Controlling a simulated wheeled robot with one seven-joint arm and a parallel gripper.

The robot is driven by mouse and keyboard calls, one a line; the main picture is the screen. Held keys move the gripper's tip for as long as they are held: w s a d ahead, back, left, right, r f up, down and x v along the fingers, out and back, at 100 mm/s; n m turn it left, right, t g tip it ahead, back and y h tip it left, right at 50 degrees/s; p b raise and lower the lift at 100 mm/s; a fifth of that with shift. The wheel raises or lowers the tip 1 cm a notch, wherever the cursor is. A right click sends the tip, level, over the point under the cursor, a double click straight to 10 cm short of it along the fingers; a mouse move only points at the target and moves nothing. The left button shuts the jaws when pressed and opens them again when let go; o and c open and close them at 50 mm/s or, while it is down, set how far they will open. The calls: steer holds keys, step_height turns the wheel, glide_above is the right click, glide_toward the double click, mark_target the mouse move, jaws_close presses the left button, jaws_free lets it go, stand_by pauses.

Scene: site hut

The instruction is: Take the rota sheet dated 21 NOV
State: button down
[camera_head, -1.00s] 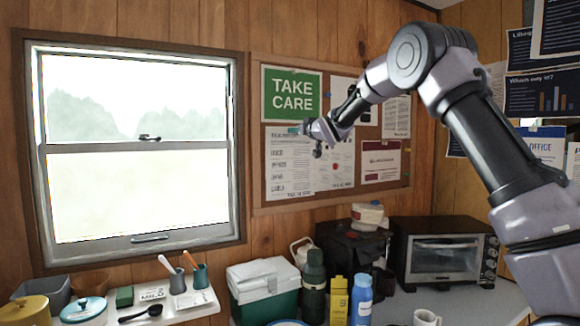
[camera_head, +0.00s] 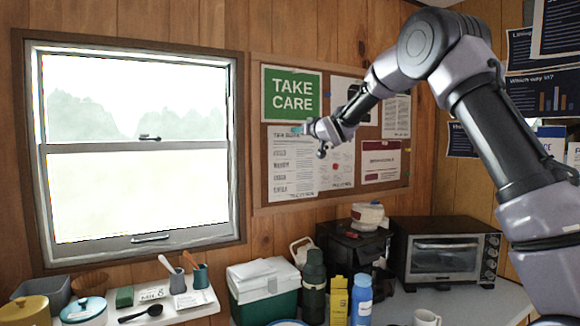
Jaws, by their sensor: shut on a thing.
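A white printed sheet (camera_head: 290,170) hangs upright at the left of the corkboard (camera_head: 258,190), with bold words down its left side. Its date is too small to read. A small teal piece (camera_head: 297,130) shows at its top edge. My gripper (camera_head: 306,129) is shut at the sheet's top edge, beside the teal piece, and appears to hold the sheet there. The fingertips are small and partly hidden. A second white sheet (camera_head: 343,172) with a red mark is just to the right, partly behind my gripper. Its date cannot be read either.
A green TAKE CARE sign (camera_head: 291,95) is above the sheet. A red-bordered notice (camera_head: 381,161) is at the board's right. The window (camera_head: 140,150) is to the left. A cool box (camera_head: 264,290), flask (camera_head: 314,285) and toaster oven (camera_head: 445,258) stand below.

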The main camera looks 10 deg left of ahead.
steer(key=shift+s+d+r, duration=0.45)
steer(key=shift+s+r, duration=0.05)
steer(key=shift+s, duration=0.2)
steer(key=shift+s+d+r, duration=0.5)
steer(key=shift+s, duration=0.15)
steer(key=shift+s+d+r, duration=0.45)
steer(key=shift+s+r, duration=0.05)
steer(key=shift+s, duration=0.2)
